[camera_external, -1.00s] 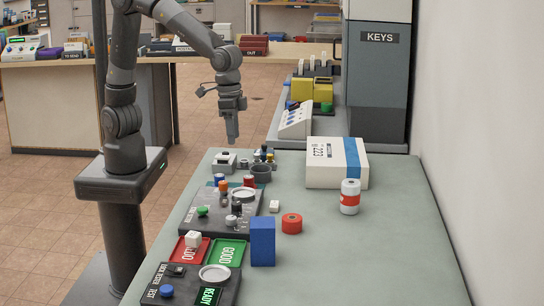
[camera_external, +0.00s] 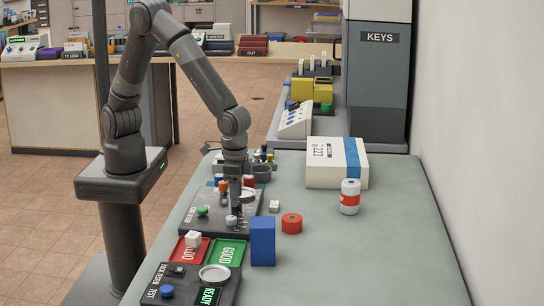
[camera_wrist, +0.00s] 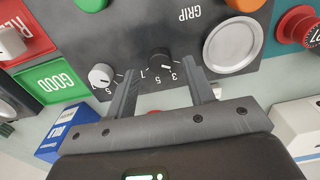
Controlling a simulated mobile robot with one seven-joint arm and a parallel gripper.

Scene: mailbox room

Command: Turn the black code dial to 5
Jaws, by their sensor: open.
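The black code dial (camera_wrist: 160,57) sits on a dark grey panel (camera_wrist: 120,30). In the external view my gripper (camera_external: 235,205) points down over the panel and hides the dial. A grey-white knob (camera_wrist: 101,75) is close beside the left finger.
An orange button (camera_wrist: 245,4) and a round silver plate (camera_wrist: 233,45) are on the same panel. A blue box (camera_external: 262,241), a red roll (camera_external: 291,223) and a green GOOD tray (camera_external: 237,252) are nearby.

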